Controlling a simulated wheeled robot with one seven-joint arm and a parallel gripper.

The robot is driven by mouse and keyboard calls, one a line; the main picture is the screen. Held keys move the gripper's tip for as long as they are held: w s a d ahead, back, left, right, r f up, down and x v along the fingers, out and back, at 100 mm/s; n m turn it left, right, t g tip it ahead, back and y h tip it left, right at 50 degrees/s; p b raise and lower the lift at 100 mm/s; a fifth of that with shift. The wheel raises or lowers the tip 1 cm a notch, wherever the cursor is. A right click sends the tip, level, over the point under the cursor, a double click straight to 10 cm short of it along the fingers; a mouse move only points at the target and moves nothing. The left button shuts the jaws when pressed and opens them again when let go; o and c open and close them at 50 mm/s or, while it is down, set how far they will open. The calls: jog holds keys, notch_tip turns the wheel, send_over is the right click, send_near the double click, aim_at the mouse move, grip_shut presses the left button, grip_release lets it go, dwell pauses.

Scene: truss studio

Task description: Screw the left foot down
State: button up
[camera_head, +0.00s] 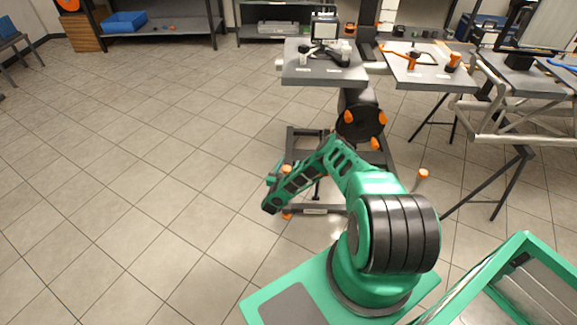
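A dark stand with a low floor frame (315,211) rises in front of me. At its left front, an orange knob (285,169) shows just behind my forearm. A small orange part (287,215) shows low at the frame's front left corner, beside my arm's end. These look like parts of the left foot; my arm hides what lies between them. A matching orange knob (422,174) stands on a thin stem at the right. My arm reaches left and down to this corner. My gripper (270,207) is small and dark there; its fingers and any contact cannot be made out.
The stand carries a black disc (360,123) with orange knobs and a grey top plate (325,70) with small equipment. More grey tables (430,75) and a metal truss (535,125) stand to the right. The tiled floor (140,170) at left is clear.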

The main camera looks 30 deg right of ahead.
dwell(0.3)
jog(key=v, duration=1)
jog(key=shift+s+a, duration=0.2)
jog(key=shift+s, duration=0.05)
